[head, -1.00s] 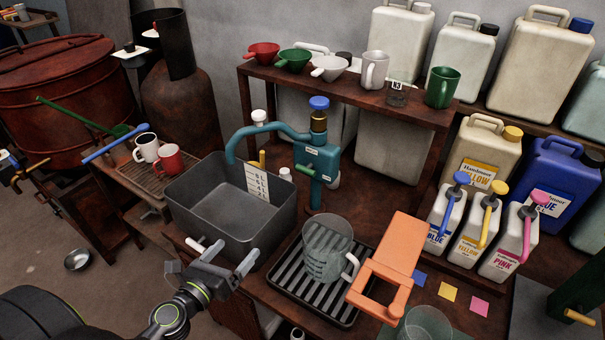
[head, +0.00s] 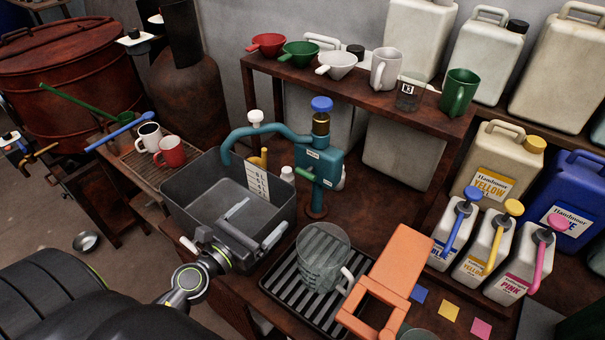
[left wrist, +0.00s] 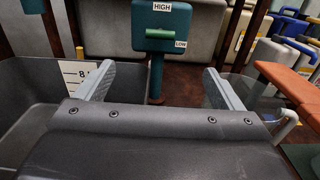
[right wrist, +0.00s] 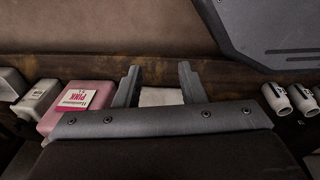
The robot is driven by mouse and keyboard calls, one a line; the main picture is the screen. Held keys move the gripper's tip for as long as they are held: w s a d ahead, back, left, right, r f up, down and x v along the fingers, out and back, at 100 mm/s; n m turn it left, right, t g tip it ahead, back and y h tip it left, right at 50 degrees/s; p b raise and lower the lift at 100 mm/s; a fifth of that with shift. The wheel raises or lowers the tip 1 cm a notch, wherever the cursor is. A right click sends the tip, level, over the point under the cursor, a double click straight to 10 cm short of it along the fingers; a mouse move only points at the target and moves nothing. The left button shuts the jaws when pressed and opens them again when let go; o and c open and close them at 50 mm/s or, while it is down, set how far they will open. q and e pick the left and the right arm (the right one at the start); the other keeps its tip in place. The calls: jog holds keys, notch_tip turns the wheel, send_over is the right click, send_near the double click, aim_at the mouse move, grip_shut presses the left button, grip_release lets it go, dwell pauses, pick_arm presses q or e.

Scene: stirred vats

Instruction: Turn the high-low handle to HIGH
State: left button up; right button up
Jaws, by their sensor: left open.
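The teal dispenser head (head: 318,165) stands on a post behind the grey sink. Its green high-low handle (head: 309,174) also shows in the left wrist view (left wrist: 172,40), lying nearly level with one end towards the LOW label (left wrist: 181,44). The HIGH label (left wrist: 162,7) is at the top of the head. My left gripper (head: 254,222) is open and empty over the sink's front right corner, in front of and below the handle, not touching it. In the right wrist view my right gripper (right wrist: 159,73) has its fingers apart, with a pale object visible beyond them.
The grey sink (head: 185,208) is to the left. A clear jug (head: 322,260) stands on a ridged black tray (head: 283,289), with an orange stand (head: 398,265) to its right. Pump bottles (head: 455,228) stand at right. A teal spout (head: 262,131) reaches left over the sink.

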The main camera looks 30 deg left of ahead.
pick_arm(q)
jog(key=p, duration=0.2)
send_near(303, 176)
jog(key=w, duration=0.4)
jog(key=w+d+p, duration=0.1)
jog(key=w, duration=0.2)
jog(key=shift+w+d, duration=0.2)
jog(key=shift+w, duration=0.55)
pick_arm(e)
jog(key=shift+s+r, duration=0.2)
jog(key=shift+r, duration=0.7)
jog(key=shift+s+r, duration=0.15)
jog(key=shift+r, duration=0.75)
jog(key=shift+d, duration=0.1)
pick_arm(q)
jog(key=c, duration=1)
